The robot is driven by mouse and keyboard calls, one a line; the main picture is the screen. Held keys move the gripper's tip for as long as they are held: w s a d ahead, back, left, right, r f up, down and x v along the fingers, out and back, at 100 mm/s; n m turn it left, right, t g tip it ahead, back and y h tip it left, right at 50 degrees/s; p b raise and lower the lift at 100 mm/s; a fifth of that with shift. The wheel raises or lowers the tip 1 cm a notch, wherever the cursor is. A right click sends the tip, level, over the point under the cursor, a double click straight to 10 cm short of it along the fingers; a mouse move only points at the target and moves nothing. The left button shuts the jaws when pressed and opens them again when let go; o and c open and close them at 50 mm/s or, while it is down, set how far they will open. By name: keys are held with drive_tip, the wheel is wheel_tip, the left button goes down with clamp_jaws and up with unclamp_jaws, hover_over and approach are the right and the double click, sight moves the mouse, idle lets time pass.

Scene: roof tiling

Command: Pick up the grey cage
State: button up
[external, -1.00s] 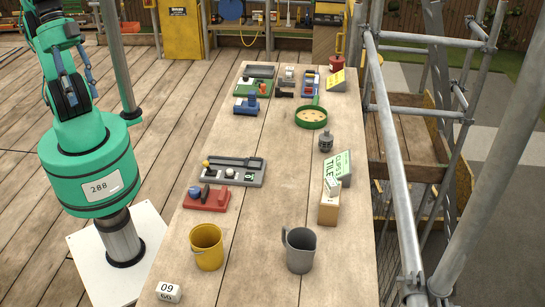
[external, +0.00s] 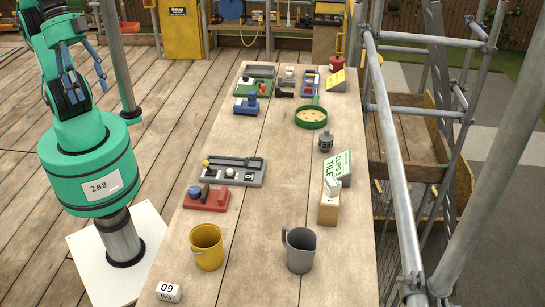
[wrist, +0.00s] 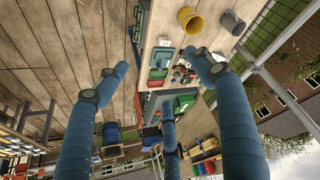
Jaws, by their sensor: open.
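A small dark grey object (external: 326,141) with a barred-looking body and a narrow top stands upright on the right side of the long wooden table; it is probably the grey cage, but it is too small to be sure. My gripper (external: 84,72) is at the upper left, beside the table and well apart from this object. In the wrist view my gripper (wrist: 158,75) shows its blue fingers spread wide with nothing between them. I cannot pick out the grey cage in the wrist view.
On the table (external: 265,220) are a green sieve (external: 311,117), a green-lettered sign (external: 343,167), a wooden block (external: 329,208), a grey tray (external: 234,171), a red tray (external: 206,199), a yellow bucket (external: 207,247) and a grey jug (external: 299,250). Scaffold poles (external: 386,140) run along its right side.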

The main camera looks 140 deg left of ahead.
drive_tip(key=w+a+r+n+g+y+p, duration=0.1)
drive_tip(key=w+a+r+n+g+p, duration=0.15)
drive_tip(key=w+a+n, duration=1.05)
drive_tip(key=w+a+f+n, duration=0.2)
drive_tip(key=w+a, duration=0.2)
drive_tip(key=a, duration=0.4)
drive_tip(key=w+a+f+n, duration=0.1)
drive_tip(key=w+a+n, duration=0.2)
drive_tip(key=a, duration=0.5)
drive_tip(key=w+a+f+n, duration=0.2)
drive_tip(key=w+a, duration=0.2)
drive_tip(key=a, duration=0.4)
drive_tip(key=n+g+h+p, duration=0.1)
drive_tip(key=n+g+p, duration=0.2)
drive_tip(key=n, duration=1.5)
hover_over(328, 129)
wheel_tip(328, 129, down, 30)
drive_tip(key=shift+r, duration=0.1)
drive_tip(key=shift+s, duration=0.1)
